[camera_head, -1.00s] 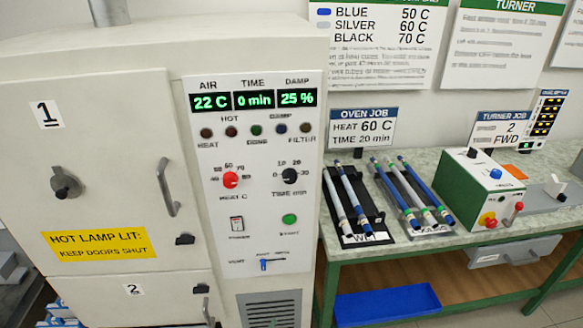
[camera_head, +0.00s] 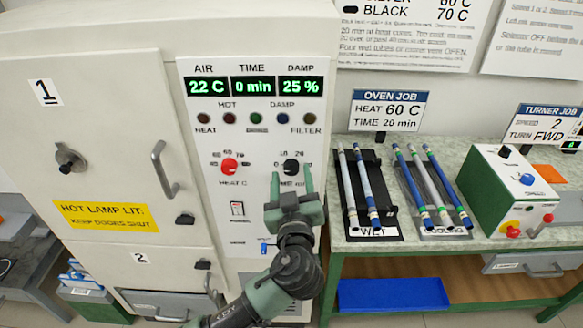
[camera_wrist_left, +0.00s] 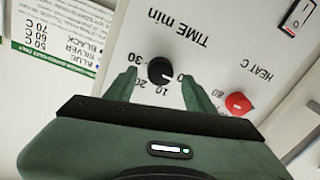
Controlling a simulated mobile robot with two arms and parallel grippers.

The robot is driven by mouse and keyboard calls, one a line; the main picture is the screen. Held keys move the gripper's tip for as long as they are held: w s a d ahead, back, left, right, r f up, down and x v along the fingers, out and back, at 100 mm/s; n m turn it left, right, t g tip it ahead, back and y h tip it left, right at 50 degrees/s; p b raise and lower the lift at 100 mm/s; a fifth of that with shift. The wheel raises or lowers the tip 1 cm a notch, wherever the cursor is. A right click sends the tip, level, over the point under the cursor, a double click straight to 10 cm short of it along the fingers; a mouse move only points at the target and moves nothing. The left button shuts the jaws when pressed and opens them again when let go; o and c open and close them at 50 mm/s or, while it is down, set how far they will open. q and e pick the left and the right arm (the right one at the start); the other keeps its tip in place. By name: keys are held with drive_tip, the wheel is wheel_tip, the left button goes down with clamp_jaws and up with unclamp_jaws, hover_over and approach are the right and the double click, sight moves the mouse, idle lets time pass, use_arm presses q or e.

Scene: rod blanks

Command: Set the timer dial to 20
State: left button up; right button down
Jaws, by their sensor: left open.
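The black timer dial (camera_head: 291,167) is on the white oven panel, under the green TIME display (camera_head: 254,86), which reads 0 min. In the left wrist view the dial (camera_wrist_left: 160,71) appears upside down, with 10, 20 and 30 marked around it; a small pale mark on it seems to face the 0 side. My left gripper (camera_head: 291,174) is open, its green fingers one on each side of the dial in both views. In the left wrist view the fingers (camera_wrist_left: 159,76) look apart from the dial; how far they reach along it I cannot tell. My right gripper is not in view.
The red heat knob (camera_head: 229,167) is just left of the dial. A rocker switch (camera_head: 237,208) and a blue vent slider (camera_head: 264,247) are below. An oven job card (camera_head: 388,112) reads heat 60 C, time 20 min. Rod racks stand on the right bench.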

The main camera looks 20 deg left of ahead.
use_arm(q)
drive_tip(key=shift+w+a, duration=0.15)
drive_tip(key=shift+w, duration=0.5)
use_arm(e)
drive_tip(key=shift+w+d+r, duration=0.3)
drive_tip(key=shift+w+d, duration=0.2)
